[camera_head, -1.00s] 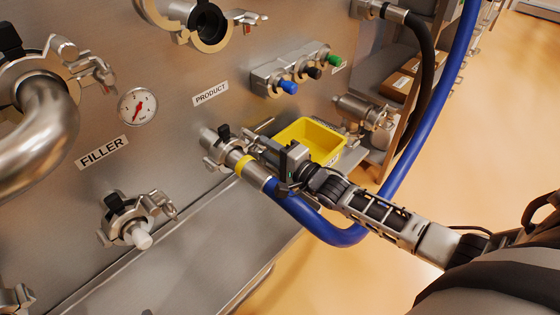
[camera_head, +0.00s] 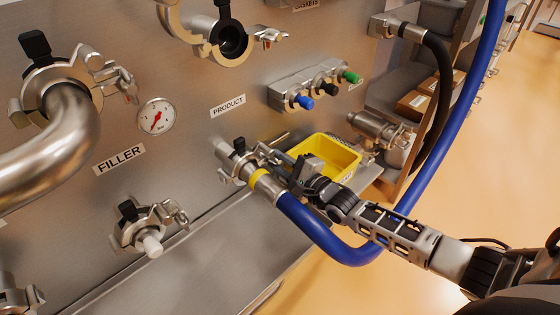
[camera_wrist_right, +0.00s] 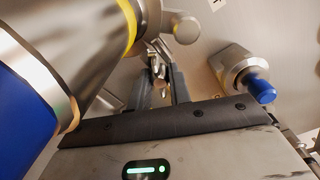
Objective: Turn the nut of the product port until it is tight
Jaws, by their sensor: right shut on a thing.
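The product port clamp (camera_head: 235,160) sits on the steel panel below the PRODUCT label. A blue hose (camera_head: 325,240) with a steel end and a yellow band joins it. My right gripper (camera_head: 268,154) reaches the clamp's right side, just beyond the hose end. In the right wrist view my gripper's two fingers (camera_wrist_right: 161,82) are shut on a small metal part at the clamp, the nut (camera_wrist_right: 158,66), mostly hidden between them. The hose end (camera_wrist_right: 85,45) fills the left of that view. My left gripper is not in view.
A yellow bin (camera_head: 335,158) stands close behind my right gripper. The FILLER pipe (camera_head: 70,120) and a gauge (camera_head: 157,116) are at left.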

